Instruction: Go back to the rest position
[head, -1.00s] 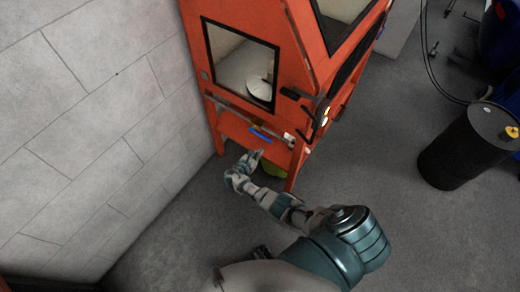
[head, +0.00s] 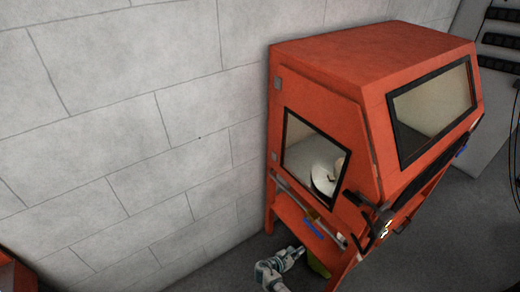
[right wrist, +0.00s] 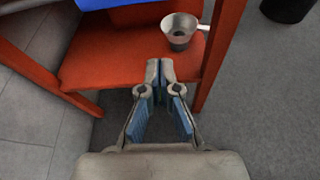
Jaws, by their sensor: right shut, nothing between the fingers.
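My right gripper (head: 291,253) shows at the bottom of the head view, low in front of the orange cabinet (head: 345,130). In the right wrist view the right gripper (right wrist: 159,68) points at the cabinet's orange lower shelf (right wrist: 120,68). Its fingertips are together with nothing between them. My left gripper is outside both views.
A metal cup with a handle (right wrist: 180,30) is near the shelf's right edge. A blue item (head: 313,228) lies on the cabinet's front ledge. A block wall (head: 130,130) stands at left. A dark round container (right wrist: 288,8) is on the grey floor at right.

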